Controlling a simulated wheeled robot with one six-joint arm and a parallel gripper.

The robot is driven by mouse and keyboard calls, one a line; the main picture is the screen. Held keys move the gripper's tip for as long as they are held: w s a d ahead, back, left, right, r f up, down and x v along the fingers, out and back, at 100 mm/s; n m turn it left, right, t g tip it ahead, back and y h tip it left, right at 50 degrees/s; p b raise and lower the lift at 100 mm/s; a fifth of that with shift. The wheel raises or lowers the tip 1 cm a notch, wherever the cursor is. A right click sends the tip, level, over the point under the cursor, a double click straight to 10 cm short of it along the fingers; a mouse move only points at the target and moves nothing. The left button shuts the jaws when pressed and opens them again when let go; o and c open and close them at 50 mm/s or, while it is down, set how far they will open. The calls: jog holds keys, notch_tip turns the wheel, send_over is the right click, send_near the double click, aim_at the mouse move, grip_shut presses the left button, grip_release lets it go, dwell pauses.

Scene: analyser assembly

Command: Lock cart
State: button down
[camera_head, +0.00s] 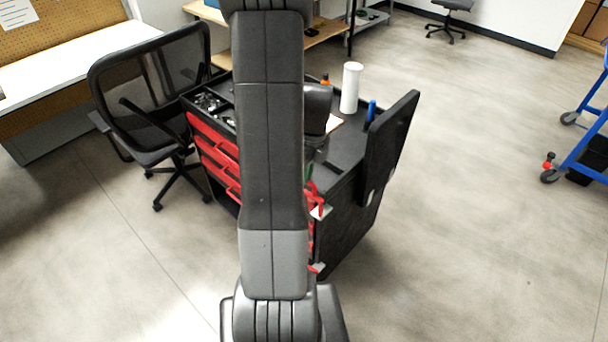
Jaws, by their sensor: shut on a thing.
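The cart (345,225) is a black tool cart with red drawers (213,150) on its left side. It stands in the middle of the head view. A black panel (390,145) stands upright at its right edge. A red part (314,192) with a small pale piece below it shows at the cart's near corner, just right of my arm; I cannot tell whether it is a lock. My arm runs down the middle of the view and covers much of the cart's near side. My gripper is hidden behind the arm.
A white roll (351,88), an orange-topped bottle (325,80) and a blue item (371,111) stand on the cart. A black mesh chair (150,90) is close on the left. A blue-framed trolley (585,125) is at the far right. The floor between is clear.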

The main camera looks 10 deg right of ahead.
jog(key=shift+w+d+m, duration=0.2)
jog(key=shift+d+m, duration=0.1)
jog(key=shift+m, duration=0.5)
jog(key=c, duration=1.5)
grip_release()
notch_tip(320, 180, up, 14)
jog(key=w+d, duration=0.1)
jog(key=d, duration=0.1)
jog(key=shift+w+f+b, duration=0.15)
jog(key=shift+w+b, duration=0.2)
jog(key=shift+d+f, duration=0.1)
